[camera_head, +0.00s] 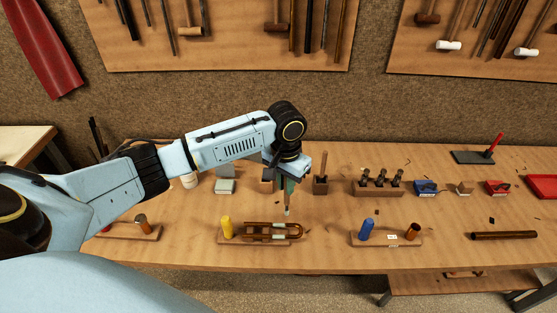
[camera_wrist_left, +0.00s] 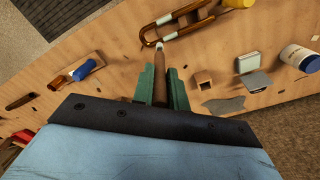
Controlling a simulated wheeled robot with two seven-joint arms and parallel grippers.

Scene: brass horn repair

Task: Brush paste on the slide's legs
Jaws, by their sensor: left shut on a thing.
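My left gripper (camera_head: 287,184) is shut on a brush and holds it tip down above the bench. The brush (camera_head: 287,208) also shows in the left wrist view, where its brown handle (camera_wrist_left: 160,85) lies between the green fingers and its pale tip points at the slide. The slide (camera_head: 265,231) is a U-shaped copper-brown piece with pale sections on its legs, lying on a wooden board (camera_head: 227,241). It also shows at the top of the left wrist view (camera_wrist_left: 150,33). The tip looks close to a leg; I cannot tell whether it touches. My right gripper is out of view.
A yellow cylinder (camera_head: 227,228) stands beside the slide. Right of it is a board with a blue cylinder (camera_head: 366,229) and a copper piece (camera_head: 412,231). A white jar (camera_wrist_left: 300,58), wooden blocks and tools line the back. The bench front between boards is clear.

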